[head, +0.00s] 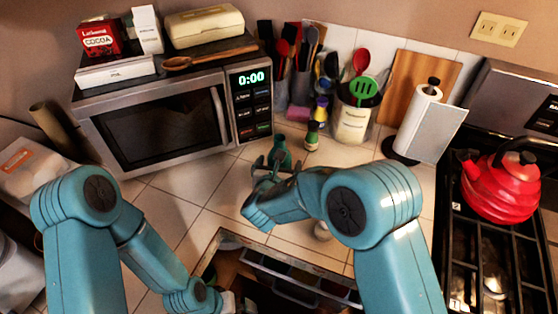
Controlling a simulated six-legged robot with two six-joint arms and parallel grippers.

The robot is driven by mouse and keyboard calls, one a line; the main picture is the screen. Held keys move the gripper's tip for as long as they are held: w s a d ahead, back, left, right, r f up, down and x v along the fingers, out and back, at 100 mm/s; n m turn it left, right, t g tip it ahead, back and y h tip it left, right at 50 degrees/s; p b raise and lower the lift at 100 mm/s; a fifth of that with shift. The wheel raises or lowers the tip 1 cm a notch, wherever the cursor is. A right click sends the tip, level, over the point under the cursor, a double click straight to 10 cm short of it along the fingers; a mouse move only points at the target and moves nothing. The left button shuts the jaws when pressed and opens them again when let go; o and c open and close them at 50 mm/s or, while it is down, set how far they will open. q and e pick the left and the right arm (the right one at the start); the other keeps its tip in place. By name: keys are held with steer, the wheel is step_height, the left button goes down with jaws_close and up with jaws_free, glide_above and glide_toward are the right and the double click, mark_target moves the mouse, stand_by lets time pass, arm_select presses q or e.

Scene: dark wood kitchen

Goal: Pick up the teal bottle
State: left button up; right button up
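The dark teal bottle (282,150) stands on the tiled counter in front of the microwave's right end. My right gripper (275,165) reaches in from the right and is at the bottle's near side. Its fingers are spread apart, one towards each side of the bottle. The bottle's lower part is hidden by the gripper, so I cannot tell whether the fingers touch it. My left gripper (228,301) is low at the bottom edge, by the open drawer, far from the bottle. Its fingers are mostly cut off.
The microwave (160,130) is to the left. A utensil crock (353,122) and paper towel holder (420,125) are behind to the right. A red kettle (500,188) sits on the stove. An open drawer (300,276) is below.

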steer(key=shift+d+r, duration=0.1)
steer(key=shift+d, duration=0.05)
steer(key=shift+c, duration=0.7)
steer(key=c, duration=1.5)
steer(key=shift+c, duration=0.3)
